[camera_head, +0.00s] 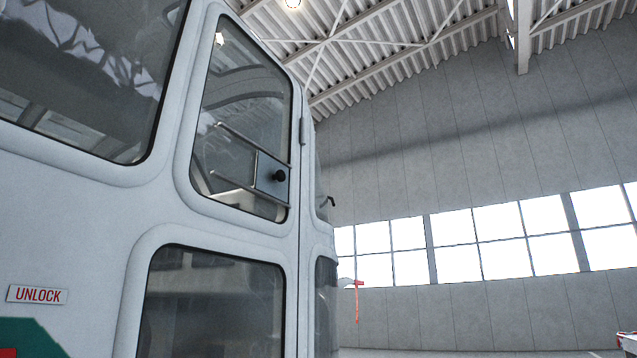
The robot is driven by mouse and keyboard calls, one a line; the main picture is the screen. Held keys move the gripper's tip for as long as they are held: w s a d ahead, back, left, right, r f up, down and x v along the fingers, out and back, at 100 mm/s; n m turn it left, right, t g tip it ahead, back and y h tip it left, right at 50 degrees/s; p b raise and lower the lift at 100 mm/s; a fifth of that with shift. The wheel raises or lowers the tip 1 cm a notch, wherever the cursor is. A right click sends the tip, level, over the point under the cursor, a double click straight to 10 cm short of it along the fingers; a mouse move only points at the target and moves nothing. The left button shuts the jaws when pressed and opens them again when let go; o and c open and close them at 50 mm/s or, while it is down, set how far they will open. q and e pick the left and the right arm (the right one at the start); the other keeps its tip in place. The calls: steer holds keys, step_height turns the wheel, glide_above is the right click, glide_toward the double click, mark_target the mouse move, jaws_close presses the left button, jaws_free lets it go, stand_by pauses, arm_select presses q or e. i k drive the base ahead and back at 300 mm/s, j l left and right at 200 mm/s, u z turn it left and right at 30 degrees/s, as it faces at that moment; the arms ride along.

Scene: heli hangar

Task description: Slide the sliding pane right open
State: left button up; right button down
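The sliding pane (271,178) is a small clear panel with a dark round knob (279,176). It sits between two slanted rails at the right end of the helicopter's upper side window (225,130). I cannot tell for certain from this angle whether the opening behind it is covered. Neither of my grippers shows in the head view, and nothing is seen touching the pane or knob.
The white helicopter body (75,215) fills the left side, with a lower window (212,310) and an UNLOCK label (37,294). A dark handle-like part (328,201) sticks out right of the window. The hangar wall (450,150) is far behind, with open room before it.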

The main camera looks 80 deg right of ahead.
mark_target(272, 177)
steer(key=z, duration=2.4)
